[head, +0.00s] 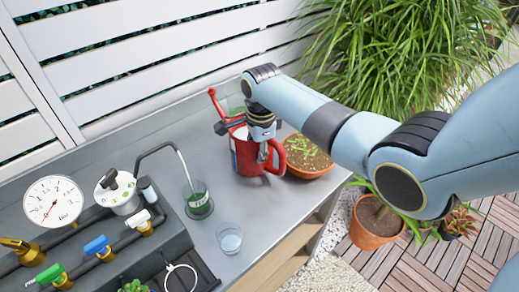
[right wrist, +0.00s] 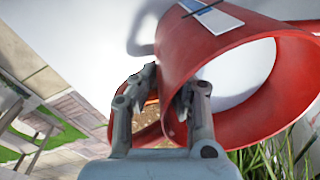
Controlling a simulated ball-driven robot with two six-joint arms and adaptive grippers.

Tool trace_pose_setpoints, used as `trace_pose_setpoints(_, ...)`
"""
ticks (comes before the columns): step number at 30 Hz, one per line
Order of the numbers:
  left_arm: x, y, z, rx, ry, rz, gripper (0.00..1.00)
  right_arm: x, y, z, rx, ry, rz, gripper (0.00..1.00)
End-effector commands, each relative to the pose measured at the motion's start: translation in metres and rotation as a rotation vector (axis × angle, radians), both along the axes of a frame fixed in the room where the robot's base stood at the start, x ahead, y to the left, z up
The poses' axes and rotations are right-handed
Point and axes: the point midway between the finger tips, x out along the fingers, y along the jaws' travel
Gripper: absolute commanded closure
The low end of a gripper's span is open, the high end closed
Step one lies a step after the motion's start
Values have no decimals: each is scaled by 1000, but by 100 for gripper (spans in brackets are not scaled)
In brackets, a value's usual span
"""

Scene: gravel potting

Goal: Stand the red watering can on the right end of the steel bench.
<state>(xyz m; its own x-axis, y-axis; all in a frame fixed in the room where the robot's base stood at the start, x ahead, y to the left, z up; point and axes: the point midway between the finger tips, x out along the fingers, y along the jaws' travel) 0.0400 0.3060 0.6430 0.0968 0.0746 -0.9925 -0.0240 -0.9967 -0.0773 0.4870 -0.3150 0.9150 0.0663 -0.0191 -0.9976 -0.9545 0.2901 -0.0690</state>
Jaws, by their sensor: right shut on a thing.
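The red watering can (head: 243,160) is upright at the right part of the grey steel bench (head: 155,125), with its spout rising at the back left. I cannot tell whether its base touches the bench. My right gripper (head: 264,152) is over its right side and shut on it, at or near the handle; the fingers partly hide the can. In the right wrist view the can's red body (right wrist: 185,48), with a white and blue label, fills the upper right, beside the gripper (right wrist: 160,95). My left gripper is out of view.
A terracotta bowl of seedlings (head: 307,157) stands close to the can's right, near the bench end. A green-tinted glass (head: 198,200) and a clear cup (head: 229,238) stand to the left. A gauge (head: 53,201) and valves are farther left. A slatted white fence (head: 150,60) runs behind.

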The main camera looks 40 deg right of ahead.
Motion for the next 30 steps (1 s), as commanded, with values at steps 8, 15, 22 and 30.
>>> trace_pose_setpoints(8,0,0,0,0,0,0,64,0,0,-1,0,0,0,79)
trace_pose_setpoints(15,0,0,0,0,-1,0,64,0,0,-1,0,0,0,69)
trace_pose_setpoints(22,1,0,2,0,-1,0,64,0,0,10,-1,-2,0,69)
trace_pose_setpoints(30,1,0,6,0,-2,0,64,-4,0,67,-2,-4,0,69)
